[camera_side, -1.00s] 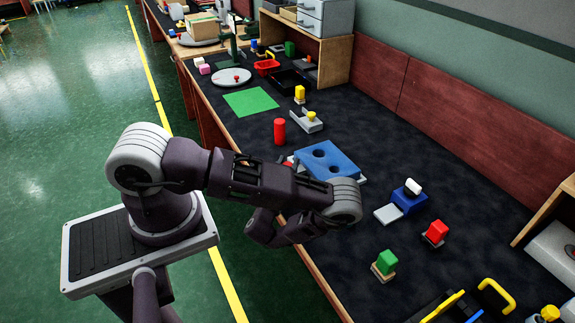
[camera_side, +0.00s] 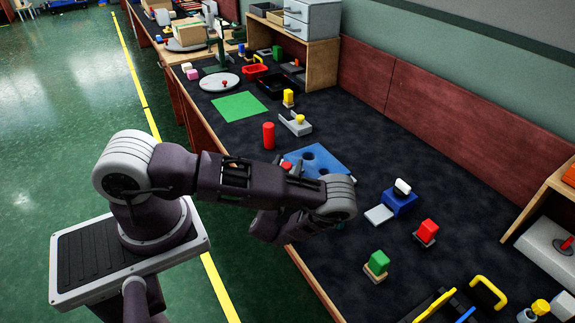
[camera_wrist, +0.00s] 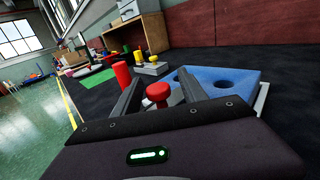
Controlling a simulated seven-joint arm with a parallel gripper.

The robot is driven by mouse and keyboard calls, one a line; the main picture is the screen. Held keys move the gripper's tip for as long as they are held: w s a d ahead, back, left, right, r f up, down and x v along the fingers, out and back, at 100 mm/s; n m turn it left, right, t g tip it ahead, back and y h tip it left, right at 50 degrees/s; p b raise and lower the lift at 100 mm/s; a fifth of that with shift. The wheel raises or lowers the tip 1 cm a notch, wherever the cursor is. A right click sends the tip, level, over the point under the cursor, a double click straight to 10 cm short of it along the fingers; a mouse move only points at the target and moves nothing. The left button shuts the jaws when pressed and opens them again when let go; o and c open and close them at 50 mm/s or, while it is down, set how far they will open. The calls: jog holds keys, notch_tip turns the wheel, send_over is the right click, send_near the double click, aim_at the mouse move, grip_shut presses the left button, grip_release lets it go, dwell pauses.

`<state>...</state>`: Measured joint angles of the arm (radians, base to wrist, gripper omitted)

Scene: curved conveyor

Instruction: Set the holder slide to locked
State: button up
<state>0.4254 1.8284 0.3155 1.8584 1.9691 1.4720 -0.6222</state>
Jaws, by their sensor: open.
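The holder looks like a blue block (camera_side: 327,160) with round holes in its top, on a pale base; my arm partly covers it in the side view. It also shows in the wrist view (camera_wrist: 240,76), right of centre. A red round knob (camera_wrist: 158,92) on a stem stands at its near left side, and its top shows in the side view (camera_side: 286,166). I take this knob as the slide's handle; any lock marking is not visible. My gripper (camera_wrist: 160,76) is open, with one finger on each side of the knob in the picture. Contact cannot be told.
A red cylinder (camera_side: 268,135) stands just beyond the holder, with a grey fixture with a yellow knob (camera_side: 296,122) behind it. A blue block with a white handle (camera_side: 399,200), a red block (camera_side: 427,230) and a green block (camera_side: 377,263) stand to the right.

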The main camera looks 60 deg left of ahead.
aim_at(286, 169)
jog(key=v, duration=0.7)
jog(key=s+r+n+g+y, duration=0.1)
jog(key=s+r+n+g, duration=0.3)
jog(key=r+n+g, duration=0.45)
jog(key=s+r+n+g+y, duration=0.1)
jog(key=s+r+n+g, duration=0.4)
jog(key=r+n, duration=0.5)
jog(key=s+d+r+n+t+h, duration=0.3)
jog(key=s+d+r+n+h, duration=0.1)
jog(key=d+r+h, duration=0.3)
jog(key=s+d+r+n+t+h, duration=0.3)
jog(key=d+r+h, duration=0.4)
jog(key=d, duration=0.3)
jog(key=shift+s+d+r+n+h, duration=0.45)
jog(key=shift+s+n, duration=0.3)
jog(key=shift+s, duration=0.2)
